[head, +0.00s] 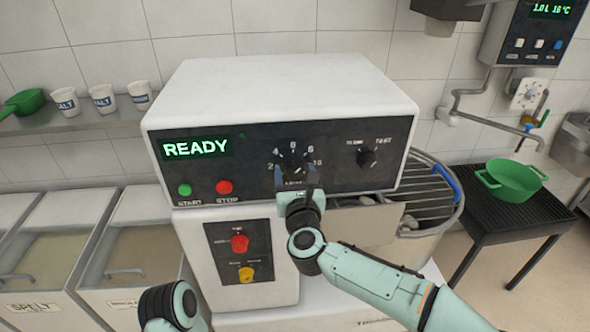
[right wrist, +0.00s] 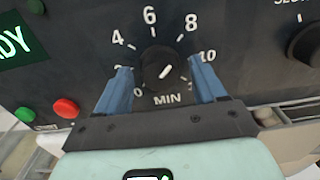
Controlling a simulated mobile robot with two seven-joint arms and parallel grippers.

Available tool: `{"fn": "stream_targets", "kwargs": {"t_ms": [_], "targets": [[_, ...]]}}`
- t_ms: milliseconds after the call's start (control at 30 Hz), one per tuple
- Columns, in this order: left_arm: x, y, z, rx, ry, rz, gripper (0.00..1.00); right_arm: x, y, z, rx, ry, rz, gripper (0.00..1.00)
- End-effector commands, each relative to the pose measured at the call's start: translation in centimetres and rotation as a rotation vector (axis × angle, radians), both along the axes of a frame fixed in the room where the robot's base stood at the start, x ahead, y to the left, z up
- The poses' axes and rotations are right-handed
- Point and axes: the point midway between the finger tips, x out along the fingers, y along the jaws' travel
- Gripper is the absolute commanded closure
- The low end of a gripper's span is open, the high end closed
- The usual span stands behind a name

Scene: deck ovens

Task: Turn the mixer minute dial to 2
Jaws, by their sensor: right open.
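The mixer minute dial (right wrist: 165,70) is a round black knob marked MIN, with 0, 2, 4, 6, 8 and 10 around it. Its short white mark slants between lower left and upper right, along the 0 to 8–10 direction. In the head view the dial (head: 293,167) sits mid-panel, partly hidden by my right gripper. My right gripper (head: 296,180) is open, its blue fingers on either side of the dial; the wrist view shows the fingers (right wrist: 160,78) with gaps to the knob. My left gripper is not in view.
The panel has a READY display (head: 196,148), a green START button (head: 185,190), a red STOP button (head: 224,187) and a second black knob (head: 366,157) to the right. Red (head: 240,243) and yellow (head: 246,274) knobs sit below. A wire bowl guard (head: 440,200) stands right.

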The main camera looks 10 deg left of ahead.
Motion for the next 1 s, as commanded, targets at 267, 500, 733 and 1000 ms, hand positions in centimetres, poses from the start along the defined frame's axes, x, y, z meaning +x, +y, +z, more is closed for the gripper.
{"fn": "stream_targets", "kwargs": {"t_ms": [267,500,733,1000], "targets": [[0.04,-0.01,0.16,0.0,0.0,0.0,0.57,0.48,0.21,-0.07,-0.001,0.0,0.001,0.3],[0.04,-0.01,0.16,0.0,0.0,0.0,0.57,0.45,0.19,-0.06,0.0,0.0,0.0,0.79],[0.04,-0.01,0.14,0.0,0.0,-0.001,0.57,0.44,0.18,-0.05,-0.004,-0.001,0.0,0.86],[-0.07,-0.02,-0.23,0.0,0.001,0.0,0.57,0.41,0.18,-0.05,-0.079,-0.03,0.0,0.86]]}}
